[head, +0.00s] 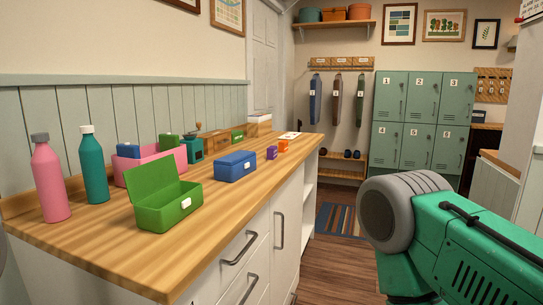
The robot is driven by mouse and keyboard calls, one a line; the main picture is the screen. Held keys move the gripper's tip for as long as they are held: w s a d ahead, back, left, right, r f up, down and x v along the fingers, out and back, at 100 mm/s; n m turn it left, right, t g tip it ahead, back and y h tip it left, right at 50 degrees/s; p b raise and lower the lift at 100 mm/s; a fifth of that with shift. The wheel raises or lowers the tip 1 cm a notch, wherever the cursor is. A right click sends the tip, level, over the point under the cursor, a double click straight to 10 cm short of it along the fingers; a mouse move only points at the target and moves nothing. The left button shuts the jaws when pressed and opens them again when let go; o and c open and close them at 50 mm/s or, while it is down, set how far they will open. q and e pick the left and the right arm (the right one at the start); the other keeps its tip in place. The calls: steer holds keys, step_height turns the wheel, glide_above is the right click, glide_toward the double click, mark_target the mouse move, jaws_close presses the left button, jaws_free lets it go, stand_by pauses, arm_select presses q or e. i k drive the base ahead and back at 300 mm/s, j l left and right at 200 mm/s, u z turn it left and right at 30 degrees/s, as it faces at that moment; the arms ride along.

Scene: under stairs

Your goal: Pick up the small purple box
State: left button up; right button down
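The small purple box (271,152) sits on the wooden countertop (225,215), toward its far right end. It stands just left of a small orange box (283,146) and to the right of a closed blue box (236,166). Nothing covers the purple box from this view. My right arm shows large at the lower right, green with a grey rounded joint, well to the right of the counter; its gripper is not visible. My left gripper is not in view.
An open green box (165,205), a pink bin (150,166), a pink bottle (50,180) and a teal bottle (93,165) stand on the counter. White drawers with handles front it. Green lockers (421,120) stand at the back. The floor between is open, with a striped rug (338,219).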

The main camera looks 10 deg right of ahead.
mark_target(273, 151)
steer(key=i+l, duration=0.1)
steer(key=l, duration=0.5)
steer(key=i+l+u, duration=0.1)
steer(key=l, duration=0.2)
steer(key=i+l, duration=0.2)
steer(key=i+l+u, duration=0.15)
steer(key=l, duration=0.3)
steer(key=i+l, duration=0.25)
steer(key=i+l+u, duration=0.1)
steer(key=l, duration=0.35)
steer(key=i+l+u, duration=0.1)
steer(key=i+l, duration=0.3)
steer(key=l, duration=0.3)
steer(key=i+l+u, duration=0.1)
steer(key=l, duration=0.3)
steer(key=i, duration=0.05)
